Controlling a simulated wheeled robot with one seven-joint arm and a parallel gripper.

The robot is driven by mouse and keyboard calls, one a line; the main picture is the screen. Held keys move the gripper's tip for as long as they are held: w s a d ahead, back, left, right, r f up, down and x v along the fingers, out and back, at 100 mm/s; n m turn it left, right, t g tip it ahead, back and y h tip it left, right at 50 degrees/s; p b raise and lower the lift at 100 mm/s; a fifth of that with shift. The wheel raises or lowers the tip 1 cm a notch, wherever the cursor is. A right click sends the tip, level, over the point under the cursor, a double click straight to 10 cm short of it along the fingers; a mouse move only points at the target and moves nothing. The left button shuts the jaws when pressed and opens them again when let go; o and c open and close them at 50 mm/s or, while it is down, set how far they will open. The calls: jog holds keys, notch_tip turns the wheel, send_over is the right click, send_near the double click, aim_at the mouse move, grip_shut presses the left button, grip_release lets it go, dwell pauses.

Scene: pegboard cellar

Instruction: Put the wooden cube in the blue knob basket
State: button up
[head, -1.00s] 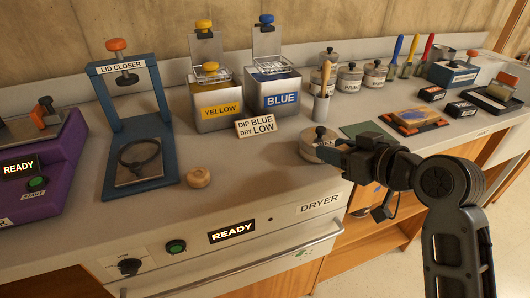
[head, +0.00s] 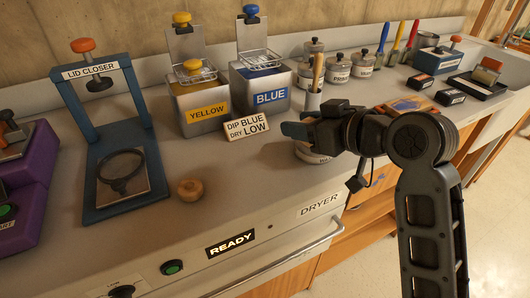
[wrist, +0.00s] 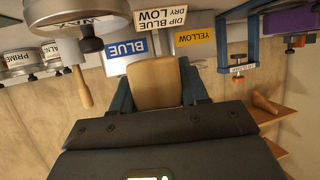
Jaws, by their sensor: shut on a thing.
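My gripper (head: 290,130) is over the counter, in front of the blue tin (head: 262,98), with its fingertips toward the left. In the wrist view, which is upside down, its two blue fingers are shut on the wooden cube (wrist: 155,86). In the head view the cube is hidden behind the fingers. The blue knob basket (head: 263,63) is a wire basket at the top of the blue tin, with a blue knob (head: 251,10) above it. The gripper is apart from the basket, nearer the front and lower right.
The yellow tin (head: 203,122) with its own basket stands left of the blue one. A sign (head: 246,128) reads "DIP BLUE DRY LOW". A lidded tin (head: 312,157) is under my gripper, and a brush cup (head: 313,100) is behind it. A round wooden piece (head: 190,189) lies front left.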

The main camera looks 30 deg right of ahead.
send_over(264, 160)
notch_tip(264, 160, down, 5)
jog(key=shift+r, duration=0.15)
jog(key=shift+f, duration=1.75)
jog(key=shift+f, duration=0.15)
jog(key=shift+f, duration=0.1)
jog(key=o, duration=1)
jog(key=shift+o, duration=0.2)
